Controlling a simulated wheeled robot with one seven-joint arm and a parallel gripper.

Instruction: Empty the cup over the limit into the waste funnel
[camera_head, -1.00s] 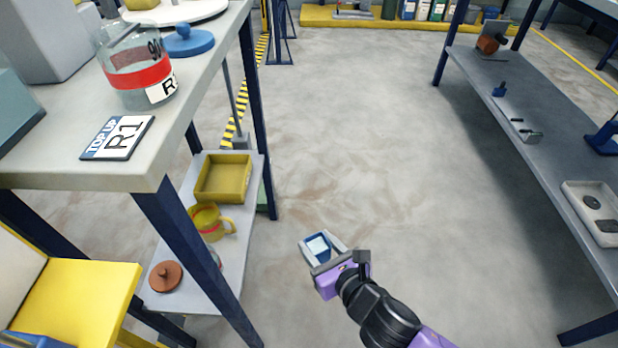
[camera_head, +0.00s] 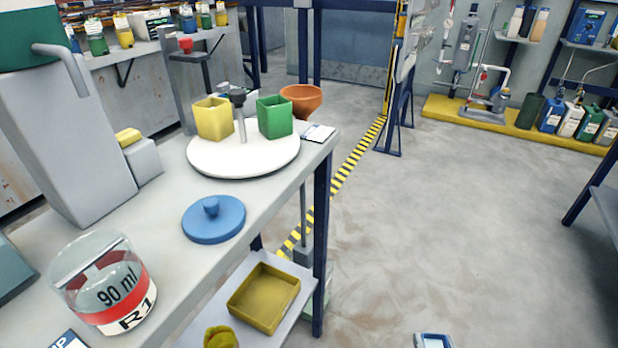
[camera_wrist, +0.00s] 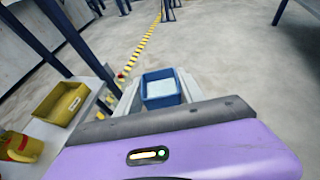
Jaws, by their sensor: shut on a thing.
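My gripper (camera_wrist: 158,92) is shut on a blue square cup (camera_wrist: 163,102) with pale contents, held upright or nearly so above the floor in the wrist view. Only the tip of the gripper (camera_head: 433,342) and the cup's top show at the bottom edge of the head view. An orange funnel (camera_head: 301,99) stands at the far end of the bench, behind a white turntable (camera_head: 243,165). A yellow cup (camera_head: 213,120) and a green cup (camera_head: 275,118) stand on the turntable. The funnel is far ahead and left of my gripper.
A glass jar marked 90 ml R1 (camera_head: 103,285) and a blue lid (camera_head: 213,220) are on the bench (camera_head: 180,262). An olive tray (camera_head: 264,298) lies on the lower shelf; a mug (camera_wrist: 18,147) is near it. The floor (camera_head: 440,220) right of the bench is clear.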

